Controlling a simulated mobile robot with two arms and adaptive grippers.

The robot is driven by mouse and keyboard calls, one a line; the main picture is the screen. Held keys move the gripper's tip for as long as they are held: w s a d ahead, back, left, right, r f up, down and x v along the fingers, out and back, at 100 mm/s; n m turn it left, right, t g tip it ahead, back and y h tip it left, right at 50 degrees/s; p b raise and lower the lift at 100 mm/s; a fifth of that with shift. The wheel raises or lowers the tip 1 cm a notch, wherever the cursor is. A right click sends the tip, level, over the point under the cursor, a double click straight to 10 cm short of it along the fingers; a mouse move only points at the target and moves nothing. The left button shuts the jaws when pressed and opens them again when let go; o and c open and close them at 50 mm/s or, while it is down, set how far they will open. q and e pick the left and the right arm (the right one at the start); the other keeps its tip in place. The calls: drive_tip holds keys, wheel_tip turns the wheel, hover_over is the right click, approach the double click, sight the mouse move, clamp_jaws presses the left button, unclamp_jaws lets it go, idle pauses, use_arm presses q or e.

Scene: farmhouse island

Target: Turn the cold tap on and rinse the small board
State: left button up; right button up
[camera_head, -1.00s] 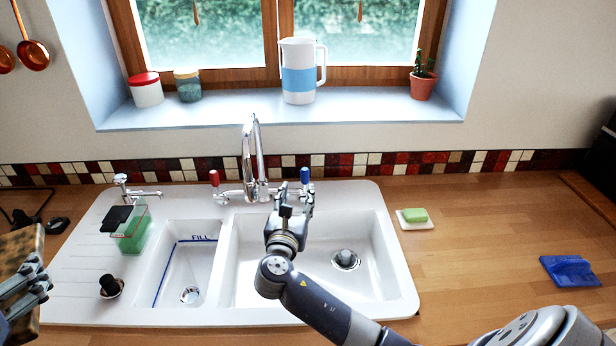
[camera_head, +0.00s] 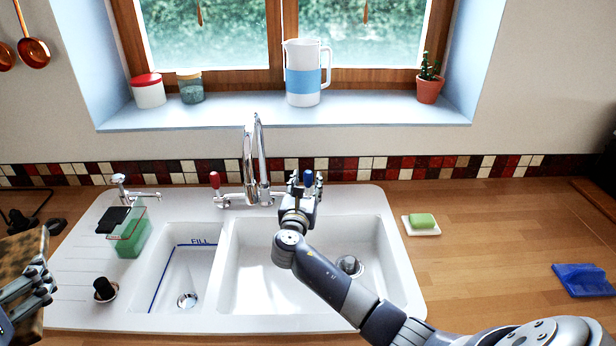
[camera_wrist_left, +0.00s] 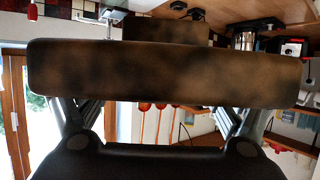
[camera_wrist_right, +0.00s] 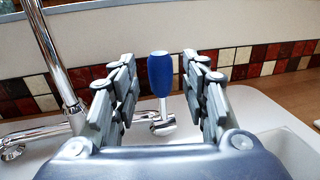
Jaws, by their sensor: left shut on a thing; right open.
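The cold tap's blue handle (camera_head: 308,179) stands upright at the right of the chrome mixer tap (camera_head: 252,160). My right gripper (camera_head: 304,186) is open at the blue handle. In the right wrist view, the blue handle (camera_wrist_right: 160,74) stands between the open fingers (camera_wrist_right: 160,90), with gaps on both sides. My left gripper (camera_head: 38,285) is shut on the small board (camera_head: 22,262), brown and stained, at the left edge of the head view. In the left wrist view the board (camera_wrist_left: 160,72) lies across both fingers. The red handle (camera_head: 214,180) is at the mixer's left.
The white double sink (camera_head: 395,270) has a small left bowl marked FILL and a larger right bowl. A white jug (camera_head: 303,85) stands on the sill.

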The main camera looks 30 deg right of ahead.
use_arm(q)
drive_tip(key=shift+r, duration=0.2)
use_arm(e)
drive_tip(key=shift+x, duration=1.35)
clamp_jaws()
use_arm(q)
drive_tip(key=shift+f+b, duration=0.4)
drive_tip(key=shift+f, duration=0.1)
use_arm(e)
drive_tip(key=shift+f, duration=0.2)
drive_tip(key=b, duration=0.1)
drive_tip(key=t+h+b, duration=0.1)
drive_tip(key=b, duration=0.1)
drive_tip(key=shift+s+a+f, duration=0.25)
drive_tip(key=shift+s, duration=0.15)
drive_tip(key=shift+s+a+r+t+h+b, duration=0.1)
drive_tip(key=shift+s+r+t+h+b, duration=0.15)
drive_tip(key=shift+b, duration=0.65)
use_arm(q)
wheel_tip(320, 180, down, 5)
drive_tip(key=shift+r, duration=0.1)
use_arm(e)
drive_tip(key=shift+f, duration=0.1)
